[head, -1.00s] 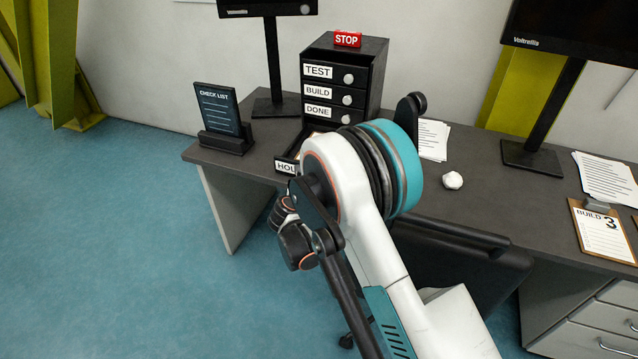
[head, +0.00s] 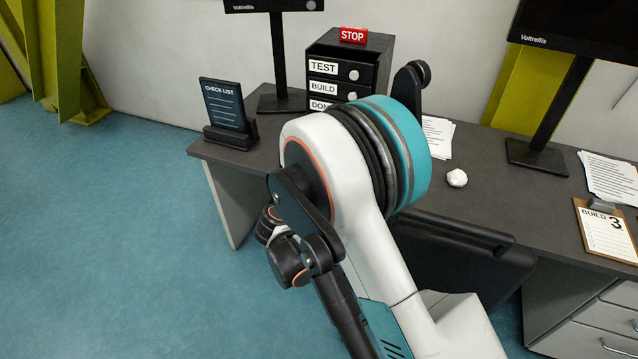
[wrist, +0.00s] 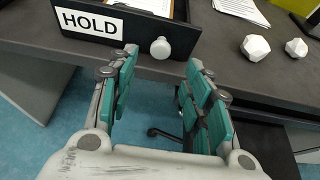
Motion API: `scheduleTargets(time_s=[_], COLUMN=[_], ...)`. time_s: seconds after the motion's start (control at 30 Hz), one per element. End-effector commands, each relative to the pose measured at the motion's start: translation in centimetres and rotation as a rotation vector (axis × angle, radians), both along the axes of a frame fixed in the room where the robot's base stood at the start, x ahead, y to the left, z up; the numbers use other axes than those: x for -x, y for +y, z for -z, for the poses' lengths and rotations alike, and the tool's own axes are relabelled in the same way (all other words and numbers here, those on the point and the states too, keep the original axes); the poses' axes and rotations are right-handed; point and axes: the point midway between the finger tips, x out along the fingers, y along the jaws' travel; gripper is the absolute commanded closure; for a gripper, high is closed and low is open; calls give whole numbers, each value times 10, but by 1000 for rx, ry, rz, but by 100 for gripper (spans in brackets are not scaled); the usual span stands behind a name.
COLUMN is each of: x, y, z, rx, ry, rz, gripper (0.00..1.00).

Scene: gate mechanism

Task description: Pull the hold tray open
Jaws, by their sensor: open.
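The hold tray (wrist: 185,13) shows in the wrist view as a black open-topped drawer with a white HOLD label and a round light-grey knob (wrist: 160,48) on its front. Part of its inside shows behind the front, with a white paper in it. My gripper (wrist: 162,60) is open, its teal-padded fingers spread to either side of the knob and a little nearer the camera. I cannot tell whether a finger touches the tray front. In the head view my arm hides the tray; the black drawer unit (head: 385,62) with TEST, BUILD and DONE drawers stands behind.
The grey desk (head: 490,200) carries a check list stand (head: 228,112), monitors (head: 580,45), papers, a clipboard (head: 604,232) and a white crumpled lump (head: 457,178). A red STOP sign (head: 353,35) tops the drawer unit. A black chair (head: 450,258) stands close to my arm.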

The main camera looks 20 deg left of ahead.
Motion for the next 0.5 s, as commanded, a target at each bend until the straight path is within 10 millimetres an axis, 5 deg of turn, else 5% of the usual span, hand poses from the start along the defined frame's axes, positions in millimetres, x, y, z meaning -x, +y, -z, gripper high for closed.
scheduleTargets(time_s=[0.2,0.5], x=[29,38], y=[3,3], z=[-12,-15], rx=[1,0], ry=[0,0], rz=[0,0], gripper=[55,55])
